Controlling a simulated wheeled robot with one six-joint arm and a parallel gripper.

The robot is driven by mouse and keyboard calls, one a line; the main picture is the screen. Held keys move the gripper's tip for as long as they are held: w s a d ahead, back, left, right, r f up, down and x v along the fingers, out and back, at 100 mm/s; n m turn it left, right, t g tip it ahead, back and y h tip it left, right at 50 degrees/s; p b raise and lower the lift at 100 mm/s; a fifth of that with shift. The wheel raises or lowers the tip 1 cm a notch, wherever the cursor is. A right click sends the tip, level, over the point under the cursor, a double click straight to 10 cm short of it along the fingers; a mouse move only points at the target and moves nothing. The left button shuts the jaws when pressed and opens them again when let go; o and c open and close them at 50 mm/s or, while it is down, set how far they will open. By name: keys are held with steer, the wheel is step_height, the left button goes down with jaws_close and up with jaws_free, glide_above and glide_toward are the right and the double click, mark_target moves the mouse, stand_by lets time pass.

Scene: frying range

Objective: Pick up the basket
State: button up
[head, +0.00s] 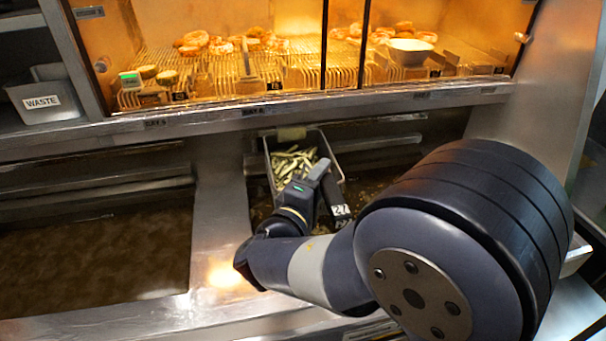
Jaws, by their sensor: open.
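The basket (271,164) hangs in the right part of the fryer, at the centre of the head view. It is a narrow metal basket with greenish-yellow fries or strips (290,163) in it. My gripper and arm hide the basket's near end and any handle there.
A fryer vat of brown oil (95,255) lies at the left, past a steel divider (222,205). A lit warming shelf (290,75) with food stands behind, above a steel ledge. A grey bin marked WASTE (45,101) is at the far left.

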jaws_close()
stand_by(0.4)
